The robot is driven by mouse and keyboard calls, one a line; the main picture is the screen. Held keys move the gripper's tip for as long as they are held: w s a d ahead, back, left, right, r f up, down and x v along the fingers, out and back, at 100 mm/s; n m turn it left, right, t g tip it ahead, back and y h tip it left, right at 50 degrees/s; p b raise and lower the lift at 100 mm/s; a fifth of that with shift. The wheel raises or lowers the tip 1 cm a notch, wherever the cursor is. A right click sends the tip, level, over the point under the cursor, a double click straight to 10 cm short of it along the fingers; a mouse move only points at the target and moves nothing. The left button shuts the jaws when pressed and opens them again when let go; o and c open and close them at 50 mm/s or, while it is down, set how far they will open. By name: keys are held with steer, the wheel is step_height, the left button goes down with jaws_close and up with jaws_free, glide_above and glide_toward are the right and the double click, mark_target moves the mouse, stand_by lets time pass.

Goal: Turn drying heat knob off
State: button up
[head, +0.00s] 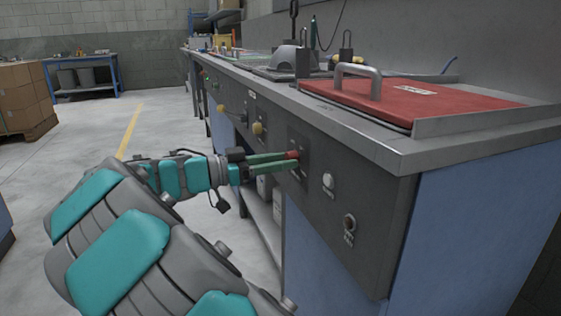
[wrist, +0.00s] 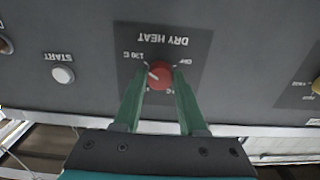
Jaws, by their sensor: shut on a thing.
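The red drying heat knob (wrist: 160,76) sits on a dark plate in the wrist view, with upside-down "DRY HEAT" lettering above it. "OFF" is printed to its upper right and "120 C" to its upper left. A pale pointer mark on the knob is on its left side, toward the upper left. My gripper (head: 284,162) reaches the panel in the head view, its green fingers one on each side of the knob (head: 293,154). The fingers are shut on the knob. They partly hide the markings on the picture's lower side.
A white START button (wrist: 63,74) is left of the plate in the wrist view. A yellow knob (head: 257,129) is farther along the panel. The bench (head: 360,220) has a red lid (head: 410,98) on top. Open floor lies left of my arm.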

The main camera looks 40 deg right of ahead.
jaws_close()
